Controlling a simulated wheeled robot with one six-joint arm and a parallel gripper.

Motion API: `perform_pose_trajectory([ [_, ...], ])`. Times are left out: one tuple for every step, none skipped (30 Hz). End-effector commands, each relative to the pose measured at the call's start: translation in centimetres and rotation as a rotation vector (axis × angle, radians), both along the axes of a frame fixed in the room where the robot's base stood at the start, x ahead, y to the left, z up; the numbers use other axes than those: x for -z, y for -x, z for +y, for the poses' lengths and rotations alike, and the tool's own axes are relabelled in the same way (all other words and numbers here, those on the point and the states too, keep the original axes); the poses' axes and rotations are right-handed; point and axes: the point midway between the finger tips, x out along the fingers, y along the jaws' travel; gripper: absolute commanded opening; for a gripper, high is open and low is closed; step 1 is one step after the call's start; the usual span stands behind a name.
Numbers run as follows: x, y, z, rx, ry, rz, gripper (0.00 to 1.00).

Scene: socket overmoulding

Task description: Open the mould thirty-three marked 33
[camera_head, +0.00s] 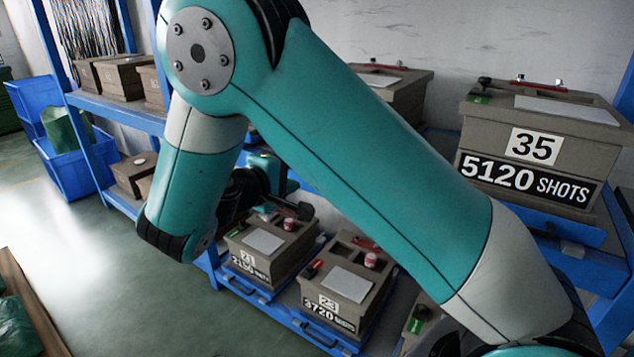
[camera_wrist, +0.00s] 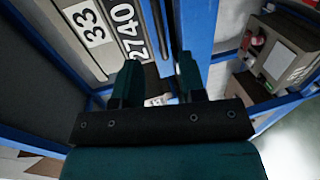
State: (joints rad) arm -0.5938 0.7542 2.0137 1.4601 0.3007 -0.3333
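Mould thirty-three (camera_wrist: 68,40) shows in the wrist view at the upper left, as a grey-brown box with a white "33" label and a black plate reading "2740". The picture is turned, so the label runs slantwise. My gripper (camera_wrist: 158,75) is open, its two dark fingers apart with no mould part held between them. The fingers lie to the lower right of the label, and I cannot tell the distance. In the head view no "33" label shows; my arm covers much of the rack and most of the gripper.
Blue rack posts (camera_wrist: 200,35) stand close to the fingers in the wrist view. In the head view, mould 35 (camera_head: 484,142) stands on the right shelf, and mould 23 (camera_head: 327,303) sits on a lower tray beside another mould (camera_head: 247,260).

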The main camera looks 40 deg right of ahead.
Motion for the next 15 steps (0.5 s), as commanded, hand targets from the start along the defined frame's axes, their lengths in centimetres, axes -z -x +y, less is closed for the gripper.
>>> perform_pose_trajectory([
  [1.0, -0.1, -0.7, 0.005, -0.001, -0.004, 0.38],
  [1.0, -0.3, -1.1, 0.004, -0.001, -0.003, 0.38],
  [0.8, -0.6, -2.1, 0.007, 0.001, -0.001, 0.38],
  [0.9, -0.8, -2.7, 0.007, 0.0, 0.0, 0.38],
  [1.0, -1.0, -3.4, 0.007, 0.0, 0.0, 0.38],
  [1.1, -1.3, -4.2, 0.007, 0.001, -0.001, 0.38],
  [1.1, -1.5, -4.7, 0.007, 0.001, 0.0, 0.38],
  [1.2, -1.7, -5.3, 0.007, 0.001, 0.001, 0.38],
  [1.4, -2.0, -5.9, 0.006, 0.0, 0.001, 0.38],
  [1.5, -2.1, -6.4, 0.005, 0.0, 0.001, 0.38],
  [1.5, -2.3, -6.8, 0.004, 0.0, 0.001, 0.38],
  [1.6, -2.5, -7.3, 0.005, 0.0, 0.001, 0.38],
  [1.7, -2.6, -7.6, 0.004, 0.001, 0.0, 0.38],
  [1.8, -2.7, -7.9, 0.003, 0.0, 0.001, 0.38],
  [1.8, -2.8, -8.2, 0.004, 0.0, 0.001, 0.38],
])
